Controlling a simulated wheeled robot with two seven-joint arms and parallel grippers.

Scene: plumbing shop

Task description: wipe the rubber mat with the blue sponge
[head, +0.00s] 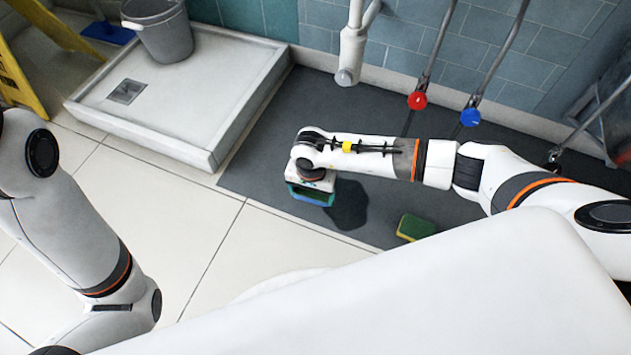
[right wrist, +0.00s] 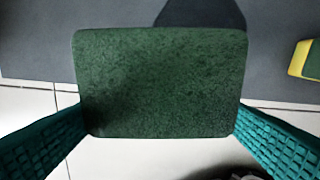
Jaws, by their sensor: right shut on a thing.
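The dark rubber mat (head: 270,130) lies on the tiled floor along the wall. My right gripper (head: 312,196) is shut on a sponge, with its teal fingers at the two sides. A narrow blue part of the held sponge shows low at the gripper in the head view. In the right wrist view the sponge's dark green scouring face (right wrist: 160,82) fills the middle, across the mat's near edge. Whether its underside touches the mat is hidden. A second sponge (head: 415,228), yellow with a green top, lies on the mat to the right. My left gripper is out of view.
A white shower tray (head: 190,90) with a grey bucket (head: 163,32) stands at the back left. A white pipe (head: 351,50) and pipes with a red valve (head: 417,101) and a blue valve (head: 470,117) are behind the mat. A dark patch (head: 347,205), shadow or wet, lies beside the gripper.

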